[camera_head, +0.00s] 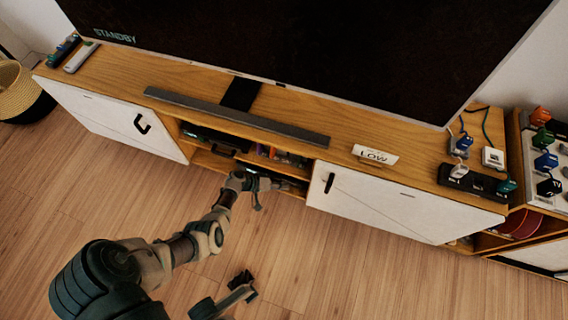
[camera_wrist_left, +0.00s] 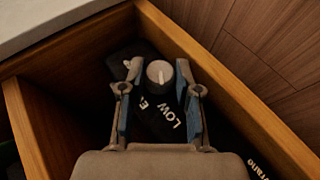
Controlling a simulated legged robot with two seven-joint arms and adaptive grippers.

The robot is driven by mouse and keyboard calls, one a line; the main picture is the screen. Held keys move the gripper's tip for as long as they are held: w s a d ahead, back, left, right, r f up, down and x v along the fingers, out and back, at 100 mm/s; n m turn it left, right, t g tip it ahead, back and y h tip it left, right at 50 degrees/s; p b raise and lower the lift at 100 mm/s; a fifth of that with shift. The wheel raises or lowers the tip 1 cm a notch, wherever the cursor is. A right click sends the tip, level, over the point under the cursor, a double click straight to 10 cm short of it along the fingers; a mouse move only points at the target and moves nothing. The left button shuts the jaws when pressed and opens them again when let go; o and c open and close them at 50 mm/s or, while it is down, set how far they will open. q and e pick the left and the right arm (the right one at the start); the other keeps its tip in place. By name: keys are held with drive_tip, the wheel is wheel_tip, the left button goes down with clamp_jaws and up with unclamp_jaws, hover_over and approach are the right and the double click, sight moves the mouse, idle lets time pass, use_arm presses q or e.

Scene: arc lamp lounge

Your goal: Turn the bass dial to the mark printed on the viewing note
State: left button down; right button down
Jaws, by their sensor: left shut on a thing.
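My left gripper (camera_head: 262,186) reaches into the low middle shelf of the TV stand. In the left wrist view my left gripper (camera_wrist_left: 158,76) has its fingers on either side of a round pale grey bass dial (camera_wrist_left: 160,71) and is shut on it. The dial has a light pointer line and sits on a dark unit (camera_wrist_left: 150,110) printed "LOW"; other lettering is partly hidden. The viewing note (camera_head: 375,155), a white card reading "LOW", stands on the stand top. My right gripper (camera_head: 241,283) seems to show low in the head view, its jaws unclear.
The wooden TV stand (camera_head: 420,145) has white doors beside the open shelf. Wooden walls (camera_wrist_left: 70,52) close around the left gripper. A soundbar (camera_head: 235,115) lies under the TV (camera_head: 260,40). A power strip (camera_head: 478,182) with plugs is at right. The floor in front is clear.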

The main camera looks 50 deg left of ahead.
use_arm(q)
drive_tip(key=shift+s+f, duration=0.3)
drive_tip(key=shift+s, duration=0.05)
drive_tip(key=c, duration=0.9)
unclamp_jaws()
drive_tip(key=shift+o, duration=0.5)
drive_tip(key=shift+w+r, duration=0.1)
drive_tip(key=shift+w+r, duration=0.1)
drive_tip(key=v, duration=0.8)
drive_tip(key=shift+a, duration=0.1)
